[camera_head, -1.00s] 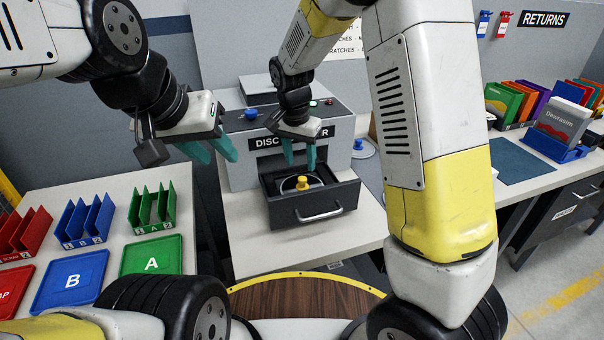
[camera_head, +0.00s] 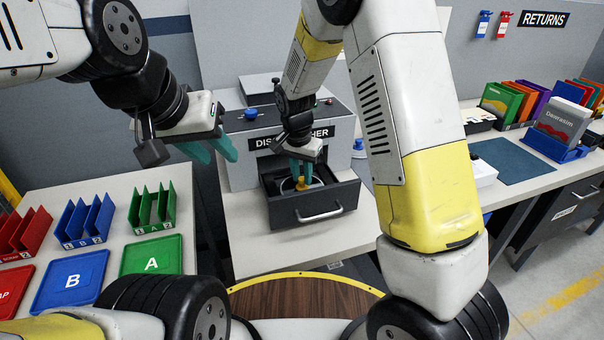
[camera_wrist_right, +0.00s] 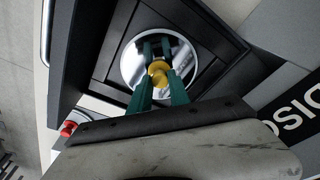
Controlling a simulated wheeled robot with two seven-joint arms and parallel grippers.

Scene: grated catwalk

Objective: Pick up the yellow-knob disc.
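The yellow-knob disc lies in the open drawer (camera_head: 340,202) of the grey machine. In the right wrist view it is a round, mirror-like disc (camera_wrist_right: 131,66) with a yellow knob (camera_wrist_right: 158,72) at its middle. My right gripper (camera_head: 301,178) points down into the drawer, its teal fingers on either side of the knob. They look shut on it, and the disc still sits in its round recess. In the head view the fingers and hand hide much of the disc. My left gripper (camera_head: 213,150) is open and empty, left of the machine.
A blue button (camera_head: 251,114) is on the machine's top. Left are red, blue and green trays (camera_head: 152,255) with racks behind. Right, a table holds colored cases (camera_head: 510,98) and a dark mat (camera_head: 508,160). My right arm crosses the middle.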

